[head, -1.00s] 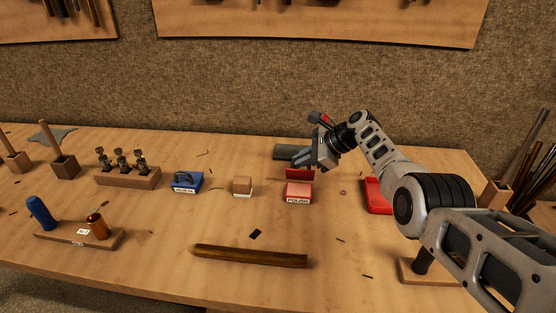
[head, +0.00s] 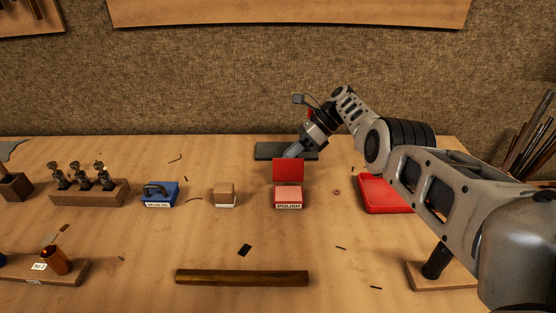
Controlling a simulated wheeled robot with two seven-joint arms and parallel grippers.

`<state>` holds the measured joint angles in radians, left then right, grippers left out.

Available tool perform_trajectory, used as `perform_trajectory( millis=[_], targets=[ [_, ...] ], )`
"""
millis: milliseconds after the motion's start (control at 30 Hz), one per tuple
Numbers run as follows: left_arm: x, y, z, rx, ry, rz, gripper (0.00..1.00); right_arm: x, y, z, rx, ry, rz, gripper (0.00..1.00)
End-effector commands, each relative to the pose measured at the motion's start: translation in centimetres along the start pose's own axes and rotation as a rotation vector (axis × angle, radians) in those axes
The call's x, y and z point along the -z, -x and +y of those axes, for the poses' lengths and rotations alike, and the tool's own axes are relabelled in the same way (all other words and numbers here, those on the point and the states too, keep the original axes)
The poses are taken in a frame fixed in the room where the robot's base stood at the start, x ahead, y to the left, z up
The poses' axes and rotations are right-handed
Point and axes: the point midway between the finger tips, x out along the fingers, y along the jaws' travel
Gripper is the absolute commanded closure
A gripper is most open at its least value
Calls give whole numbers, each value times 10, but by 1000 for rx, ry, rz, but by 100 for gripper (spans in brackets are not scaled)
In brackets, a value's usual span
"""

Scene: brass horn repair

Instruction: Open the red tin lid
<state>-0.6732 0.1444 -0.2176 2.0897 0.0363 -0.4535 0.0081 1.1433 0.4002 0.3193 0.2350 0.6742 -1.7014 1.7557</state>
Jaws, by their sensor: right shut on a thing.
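The red tin (head: 288,204), labelled POLISH, stands on the bench near the middle of the head view. Its red lid (head: 288,171) stands about upright at the tin's back edge, and a paler red surface shows in the tin. My right gripper (head: 292,152) reaches in from the right at the lid's top edge. It is shut on the lid; its fingertips are partly hidden behind it. My left gripper is not in view.
A dark grey flat block (head: 268,151) lies behind the lid. A red tray (head: 382,206) is to the right, under my right arm. A dark bar (head: 242,278) lies in front.

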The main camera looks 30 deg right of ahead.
Motion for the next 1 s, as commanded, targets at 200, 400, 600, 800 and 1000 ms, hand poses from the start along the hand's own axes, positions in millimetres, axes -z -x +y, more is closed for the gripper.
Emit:
perform_trajectory(
  millis=[200, 400, 600, 800, 1000],
  targets=[
    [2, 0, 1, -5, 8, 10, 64, 5, -1, 2, -20, -21, -1, 100],
    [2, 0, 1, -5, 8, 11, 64, 6, -1, 2, -21, -22, 1, 100],
    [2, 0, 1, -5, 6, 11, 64, 6, -1, 2, -20, -22, 2, 82],
    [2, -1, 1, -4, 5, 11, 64, 5, 1, 1, -15, -19, 0, 82],
    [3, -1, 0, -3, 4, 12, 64, 10, 23, -1, -3, -27, -5, 82]
  ],
)
